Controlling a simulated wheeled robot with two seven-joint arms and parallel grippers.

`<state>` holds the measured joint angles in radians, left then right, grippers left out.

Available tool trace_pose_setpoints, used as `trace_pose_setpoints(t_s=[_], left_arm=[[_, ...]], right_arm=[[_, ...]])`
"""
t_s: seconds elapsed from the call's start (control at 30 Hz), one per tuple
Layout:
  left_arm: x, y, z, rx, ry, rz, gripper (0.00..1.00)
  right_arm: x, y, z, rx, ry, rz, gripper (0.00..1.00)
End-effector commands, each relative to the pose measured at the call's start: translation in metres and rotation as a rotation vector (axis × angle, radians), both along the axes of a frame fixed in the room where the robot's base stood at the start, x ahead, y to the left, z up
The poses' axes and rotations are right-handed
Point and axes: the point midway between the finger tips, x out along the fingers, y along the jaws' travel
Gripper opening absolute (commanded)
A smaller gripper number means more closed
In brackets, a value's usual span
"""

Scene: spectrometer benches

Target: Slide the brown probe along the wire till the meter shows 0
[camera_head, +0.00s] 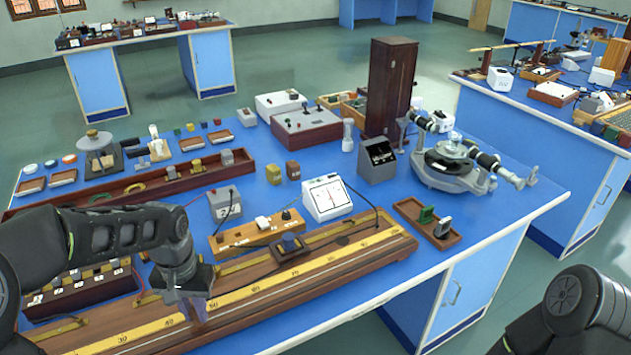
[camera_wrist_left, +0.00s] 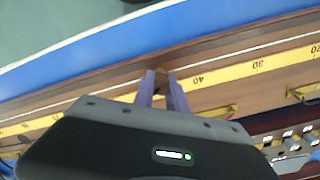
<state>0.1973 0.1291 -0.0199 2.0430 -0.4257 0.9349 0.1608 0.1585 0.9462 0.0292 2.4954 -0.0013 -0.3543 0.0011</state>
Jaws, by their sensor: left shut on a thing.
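My left gripper (camera_head: 197,312) reaches down over the long wooden wire board (camera_head: 385,247), between the 40 and 50 marks of its yellow scale (camera_head: 262,284). It is shut on the brown probe, a small brown piece between the purple fingertips in the left wrist view (camera_wrist_left: 162,77). In the head view the fingers hide the probe. The thin wire runs beside the scale; I cannot tell whether the probe touches it. The white meter (camera_head: 327,197) stands behind the board, its dial facing me. Its reading is too small to tell. My right gripper is out of view.
A dark block (camera_head: 289,246) sits at the board's back edge. A resistance box (camera_head: 85,292) is at the left. A small tray (camera_head: 427,223) lies right. Blue tabletop is clear along the board's front.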

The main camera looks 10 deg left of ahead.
Motion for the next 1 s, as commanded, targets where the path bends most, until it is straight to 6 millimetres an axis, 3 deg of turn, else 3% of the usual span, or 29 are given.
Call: trace_pose_setpoints(t_s=[0.7,0.73,1.0], left_arm=[[-0.0038,-0.0011,-0.0044,-0.003,0.013,0.0,0.0],[-0.0037,-0.0011,-0.0044,-0.003,0.013,0.0,0.19],[-0.0016,-0.0005,-0.002,-0.002,0.006,0.0,0.41]], right_arm=[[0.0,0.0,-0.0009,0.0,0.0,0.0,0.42],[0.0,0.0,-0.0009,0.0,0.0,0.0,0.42],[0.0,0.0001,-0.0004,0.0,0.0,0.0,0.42]])
